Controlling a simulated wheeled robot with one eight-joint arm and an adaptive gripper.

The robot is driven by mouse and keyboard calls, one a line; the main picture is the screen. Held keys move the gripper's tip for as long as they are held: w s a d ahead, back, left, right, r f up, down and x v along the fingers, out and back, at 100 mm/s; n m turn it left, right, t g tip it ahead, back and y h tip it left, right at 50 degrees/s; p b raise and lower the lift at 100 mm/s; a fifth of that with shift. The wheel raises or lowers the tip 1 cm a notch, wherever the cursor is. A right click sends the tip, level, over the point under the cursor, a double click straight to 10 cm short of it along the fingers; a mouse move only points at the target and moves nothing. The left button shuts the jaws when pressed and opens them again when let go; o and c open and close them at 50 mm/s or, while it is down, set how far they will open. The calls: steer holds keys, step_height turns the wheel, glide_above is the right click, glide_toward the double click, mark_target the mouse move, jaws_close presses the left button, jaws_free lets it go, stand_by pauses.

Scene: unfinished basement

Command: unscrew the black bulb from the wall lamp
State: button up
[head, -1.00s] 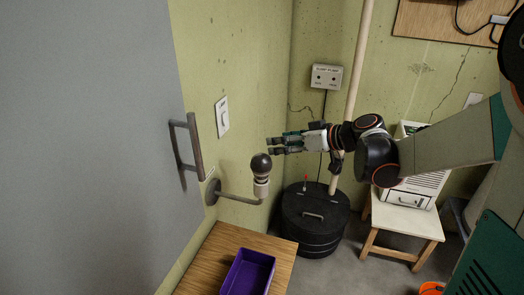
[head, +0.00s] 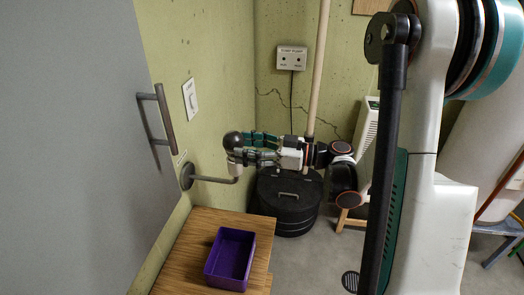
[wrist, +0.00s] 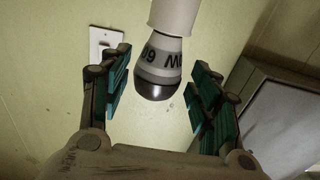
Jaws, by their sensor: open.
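The black bulb (head: 233,141) sits upright in the socket of the wall lamp (head: 215,179), whose arm sticks out from the left wall. In the wrist view the bulb (wrist: 157,72) has a dark tip, a grey body with printed lettering, and its base in the pale socket (wrist: 172,16). My gripper (head: 242,148) reaches in from the right at bulb height. In the wrist view my gripper's (wrist: 160,90) two teal-padded fingers are open, one on each side of the bulb, with visible gaps. The fingers partly hide the bulb's lower body in the head view.
A purple bin (head: 230,258) stands on a wooden table (head: 190,250) below the lamp. A grey door with a handle (head: 157,115) is at left. A light switch (head: 190,98) is above the lamp. A black lidded drum (head: 287,205) and a pole (head: 319,70) stand behind.

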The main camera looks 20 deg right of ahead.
steer(key=b+x, duration=0.1)
steer(key=x, duration=0.7)
steer(key=shift+w, duration=0.1)
steer(key=shift+a, duration=0.1)
steer(key=c, duration=1)
steer(key=shift+c, duration=0.2)
steer(key=shift+c, duration=0.2)
steer(key=shift+s+a+n+g+y+b, duration=0.1)
steer(key=shift+s+n+g+y+b, duration=0.1)
steer(key=shift+n+g+y, duration=0.45)
steer(key=shift+s+a+n+g+y+b, duration=0.1)
steer(key=shift+s+n+g+y, duration=0.1)
steer(key=shift+n+g, duration=0.55)
steer(key=shift+s+a+n+g+y+b, duration=0.1)
steer(key=shift+s+n+g+y, duration=0.2)
steer(key=shift+g, duration=0.7)
steer(key=shift+w+f, duration=0.1)
steer(key=g, duration=0.1)
steer(key=n+g+y, duration=0.1)
steer(key=shift+s+n+g, duration=0.2)
steer(key=shift+n+g, duration=0.1)
steer(key=shift+s+n+g+b, duration=0.15)
steer(key=shift+s+n+g, duration=0.1)
steer(key=shift+n+g, duration=0.3)
steer(key=shift+s+n+g+b, duration=0.2)
steer(key=shift+n+g, duration=0.15)
steer(key=shift+g, duration=0.4)
steer(key=shift+c, duration=0.2)
